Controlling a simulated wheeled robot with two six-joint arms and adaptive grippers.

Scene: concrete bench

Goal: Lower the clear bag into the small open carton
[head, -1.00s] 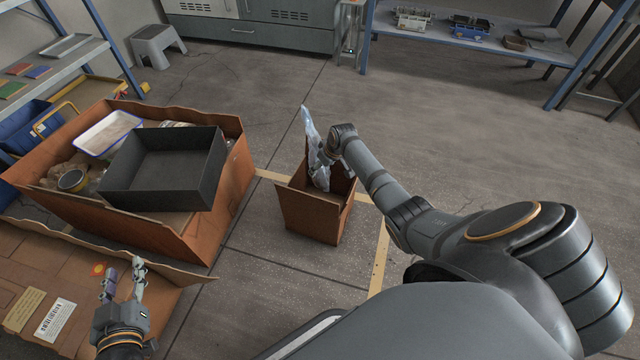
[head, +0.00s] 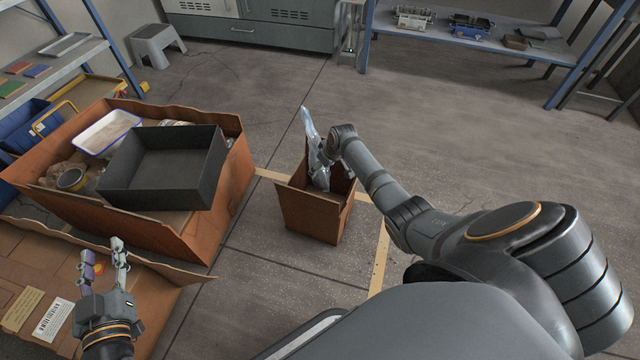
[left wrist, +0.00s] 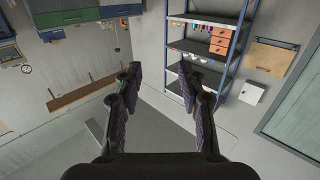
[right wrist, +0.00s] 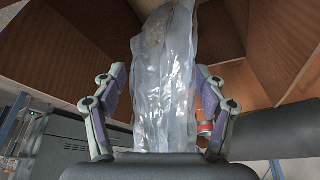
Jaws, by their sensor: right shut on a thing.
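The clear bag (head: 314,150) is a crinkled, see-through plastic bag. Its upper part stands above the small open carton (head: 312,216) and its lower part is inside, hidden by the front wall. My right gripper (head: 326,168) is at the carton's mouth, shut on the bag. In the right wrist view the bag (right wrist: 166,80) runs upright between the two fingers, with brown cardboard walls around it. My left gripper (head: 102,252) is open and empty above the flap of the large carton. In the left wrist view its fingers (left wrist: 160,90) are spread with nothing between them.
The large carton (head: 232,190) at the left holds a black tray (head: 180,200), a white tray (head: 82,142) and a tin (head: 72,180). A grey stool (head: 158,45) and metal shelves (head: 470,38) stand at the back. The floor right of the small carton is clear.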

